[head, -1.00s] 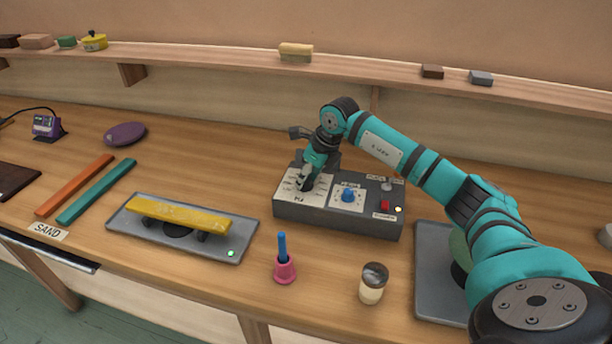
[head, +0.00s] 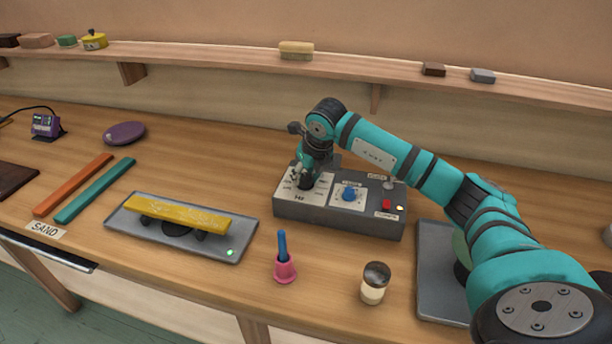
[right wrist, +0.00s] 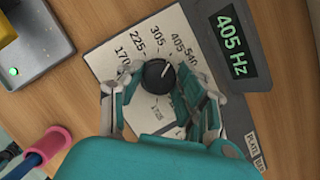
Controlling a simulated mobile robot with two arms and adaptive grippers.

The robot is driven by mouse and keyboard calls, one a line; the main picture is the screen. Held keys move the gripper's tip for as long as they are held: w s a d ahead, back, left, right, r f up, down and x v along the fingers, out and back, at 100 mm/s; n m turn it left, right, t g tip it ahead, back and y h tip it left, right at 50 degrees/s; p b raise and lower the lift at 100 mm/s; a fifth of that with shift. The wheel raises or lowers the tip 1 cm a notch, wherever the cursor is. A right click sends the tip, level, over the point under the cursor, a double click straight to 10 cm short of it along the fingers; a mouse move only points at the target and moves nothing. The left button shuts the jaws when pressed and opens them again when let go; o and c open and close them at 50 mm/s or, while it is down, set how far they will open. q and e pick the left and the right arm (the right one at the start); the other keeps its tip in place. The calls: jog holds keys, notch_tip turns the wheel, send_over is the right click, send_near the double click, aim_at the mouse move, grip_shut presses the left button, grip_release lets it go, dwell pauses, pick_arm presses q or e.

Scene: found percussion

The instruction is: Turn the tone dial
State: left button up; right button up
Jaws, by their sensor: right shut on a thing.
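The tone dial (right wrist: 158,74) is a round black knob with a white pointer line. In the head view my right gripper (head: 306,181) hides most of the dial, at the left end of the grey control box (head: 335,216). My left gripper is out of view.
A blue knob (head: 348,194) and a red button (head: 386,204) share the box. In front stand a pink holder with a blue stick (head: 284,268) and a jar (head: 374,284). A yellow bar (head: 178,216) on a grey base is at left.

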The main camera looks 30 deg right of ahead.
jog(key=shift+r, duration=0.1)
jog(key=o, duration=1.1)
jog(key=v, duration=1.2)
jog(key=shift+s, duration=0.1)
